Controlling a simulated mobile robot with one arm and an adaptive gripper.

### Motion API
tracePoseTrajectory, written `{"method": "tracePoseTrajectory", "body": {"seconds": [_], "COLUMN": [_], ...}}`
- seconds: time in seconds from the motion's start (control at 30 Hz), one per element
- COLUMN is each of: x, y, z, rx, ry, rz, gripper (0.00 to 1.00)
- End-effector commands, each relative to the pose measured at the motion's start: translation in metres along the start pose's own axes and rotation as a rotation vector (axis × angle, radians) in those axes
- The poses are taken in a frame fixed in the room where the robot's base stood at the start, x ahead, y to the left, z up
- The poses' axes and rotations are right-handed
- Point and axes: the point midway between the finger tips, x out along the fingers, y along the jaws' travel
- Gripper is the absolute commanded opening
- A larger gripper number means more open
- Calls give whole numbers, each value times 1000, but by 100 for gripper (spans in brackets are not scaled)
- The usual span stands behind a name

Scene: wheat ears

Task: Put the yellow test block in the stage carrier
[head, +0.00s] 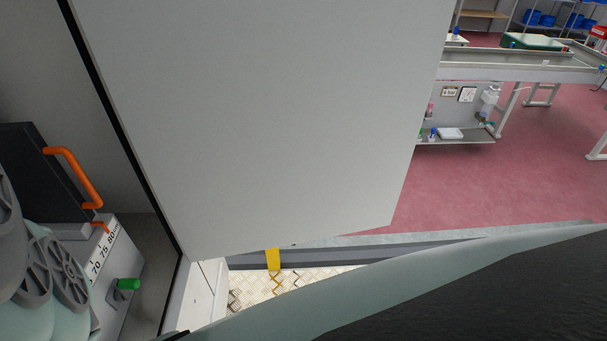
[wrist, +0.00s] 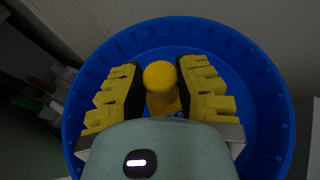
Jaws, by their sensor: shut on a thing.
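In the wrist view, my gripper (wrist: 162,70) has its two yellow stepped finger pads on either side of a yellow round-topped block (wrist: 161,77), and is shut on it. I take this to be the yellow test block; its lower part is hidden by my gripper body. The block and fingers are over or inside a round blue container (wrist: 273,105); I cannot tell whether the block touches its floor. Nothing I can make out is clearly the stage carrier. My gripper does not show in the head view.
In the head view, a large pale panel (head: 280,120) blocks the middle. At left is a device with an orange handle (head: 75,175), number scale and green knob (head: 128,284). A bench (head: 520,65) and red floor (head: 500,180) lie beyond at right.

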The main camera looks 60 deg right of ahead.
Motion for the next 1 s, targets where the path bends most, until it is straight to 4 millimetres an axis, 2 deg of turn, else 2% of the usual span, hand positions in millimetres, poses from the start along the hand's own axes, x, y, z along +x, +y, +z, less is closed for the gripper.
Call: {"method": "tracePoseTrajectory", "body": {"seconds": [0.37,0.4,0.6,0.9,1.0], "x": [2,1,1,-1,-8], "y": [0,-1,-1,-2,-2], "z": [-3,-2,-2,1,4], "rx": [-1,-1,0,0,4], "ry": [-1,-1,-1,0,0], "rz": [-1,-1,-2,-3,-6], "gripper": [0,37,56,56,56]}}
